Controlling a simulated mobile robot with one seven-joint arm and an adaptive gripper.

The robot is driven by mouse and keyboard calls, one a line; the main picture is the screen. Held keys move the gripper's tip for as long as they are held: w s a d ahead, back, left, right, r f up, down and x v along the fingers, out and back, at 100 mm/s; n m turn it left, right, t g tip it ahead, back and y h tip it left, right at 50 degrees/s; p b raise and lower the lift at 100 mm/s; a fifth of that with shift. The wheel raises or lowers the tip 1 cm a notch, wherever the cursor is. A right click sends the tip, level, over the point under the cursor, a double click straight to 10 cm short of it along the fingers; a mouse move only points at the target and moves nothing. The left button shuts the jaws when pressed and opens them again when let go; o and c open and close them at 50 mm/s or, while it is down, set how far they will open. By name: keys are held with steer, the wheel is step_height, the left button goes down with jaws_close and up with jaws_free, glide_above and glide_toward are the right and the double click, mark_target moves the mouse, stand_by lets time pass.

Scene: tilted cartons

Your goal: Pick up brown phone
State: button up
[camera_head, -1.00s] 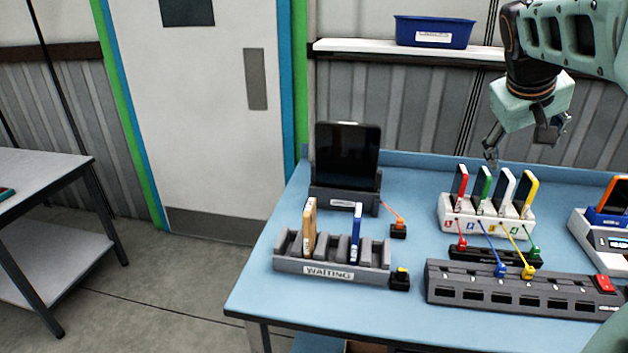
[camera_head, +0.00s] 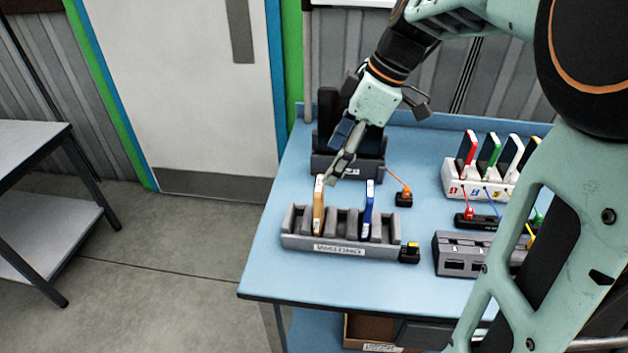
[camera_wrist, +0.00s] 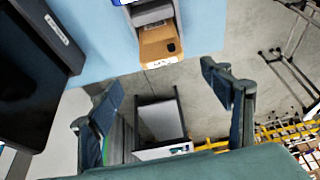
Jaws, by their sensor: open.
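In the wrist view the brown phone (camera_wrist: 160,45) shows at the top, between and beyond the two fingers. My gripper (camera_head: 336,172) is just above and slightly right of the phone in the head view, pointing down. In the wrist view my gripper (camera_wrist: 165,95) has its fingers wide apart with nothing between them. I cannot tell whether a finger touches the phone.
A blue phone (camera_head: 367,210) stands in the same rack, to the right. A black tablet (camera_head: 325,120) in a dock is behind, partly hidden by my gripper. A white rack (camera_head: 455,180) with several coloured phones stands to the right. The table's left front is clear.

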mark_target(323, 185)
steer(key=x, duration=0.4)
steer(key=shift+f, duration=0.15)
steer(key=x, duration=0.5)
steer(key=shift+s+d+f, duration=0.2)
steer(key=shift+d, duration=0.05)
steer(key=c, duration=1.3)
